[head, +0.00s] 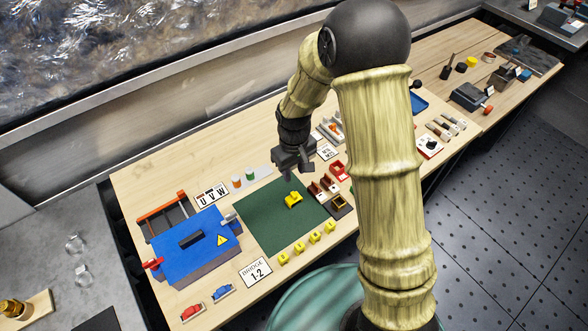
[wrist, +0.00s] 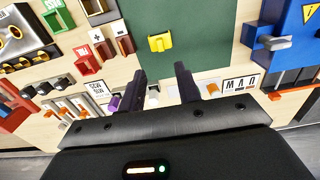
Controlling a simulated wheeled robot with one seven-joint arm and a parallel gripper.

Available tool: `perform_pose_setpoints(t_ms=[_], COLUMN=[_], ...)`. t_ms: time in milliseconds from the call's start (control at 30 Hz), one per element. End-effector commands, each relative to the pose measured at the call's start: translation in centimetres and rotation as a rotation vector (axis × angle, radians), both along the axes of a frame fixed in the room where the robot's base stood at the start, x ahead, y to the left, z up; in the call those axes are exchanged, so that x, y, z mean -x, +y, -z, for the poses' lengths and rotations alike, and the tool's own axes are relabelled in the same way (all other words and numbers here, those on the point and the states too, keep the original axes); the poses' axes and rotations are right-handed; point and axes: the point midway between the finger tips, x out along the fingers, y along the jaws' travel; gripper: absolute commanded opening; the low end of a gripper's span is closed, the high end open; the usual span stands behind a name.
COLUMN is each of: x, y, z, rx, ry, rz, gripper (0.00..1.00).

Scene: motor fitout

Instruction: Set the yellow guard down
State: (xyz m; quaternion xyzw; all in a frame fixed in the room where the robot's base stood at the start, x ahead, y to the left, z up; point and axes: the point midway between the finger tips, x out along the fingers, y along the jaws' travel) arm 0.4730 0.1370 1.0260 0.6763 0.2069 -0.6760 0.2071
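A yellow guard (head: 293,200) rests on the green mat (head: 262,232), right of the mat's middle. It also shows in the wrist view (wrist: 160,42), on the mat near its edge. My gripper (head: 288,172) is in the air behind the guard, near the mat's back edge and apart from the guard. In the wrist view its two fingers (wrist: 160,86) stand apart with nothing held between them. The guard lies beyond the fingertips in that view.
A blue box (head: 195,245) with a warning triangle stands left of the mat. Several small yellow pieces (head: 298,246) line the mat's front edge. A BRIDGE 1-2 card (head: 256,271) lies at front. Red blocks and trays (head: 338,170) crowd the right. Much of the mat is bare.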

Motion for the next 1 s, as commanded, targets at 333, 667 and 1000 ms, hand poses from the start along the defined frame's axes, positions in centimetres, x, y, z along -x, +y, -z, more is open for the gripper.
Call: perform_pose_setpoints(t_ms=[333,667,1000], x=[0.0,0.0,0.9], y=[0.0,0.0,-2.2], z=[-0.8,-0.7,-2.8], rx=[0.0,0.001,-0.006], ry=[0.001,0.001,-0.03], rz=[0.0,0.0,0.072], gripper=[0.33,0.33,0.33])
